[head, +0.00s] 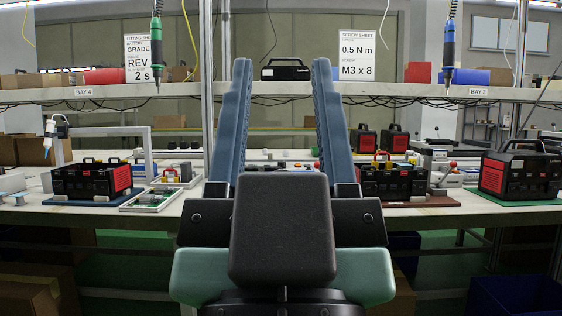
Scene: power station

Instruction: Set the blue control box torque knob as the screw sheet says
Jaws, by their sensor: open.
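My gripper (281,72) is seen from behind, with two long blue fingers raised and spread wide apart. Nothing is held between them. The screw sheet (357,57) hangs above the shelf, right of the fingers; it reads 0.5 N m and M3 x 8. I cannot make out a blue control box or its torque knob for certain. A small blue patch (339,76) shows on the shelf beside the right finger, mostly hidden. A blue screwdriver (449,46) hangs at the right. My fingers and wrist hide part of the bench.
The bench (420,215) holds several black and red power units, such as one at the right (519,172). The shelf (400,89) above carries a black unit (285,70) and a blue bin (465,76). A fitting sheet (144,58) and a green screwdriver (156,45) hang left.

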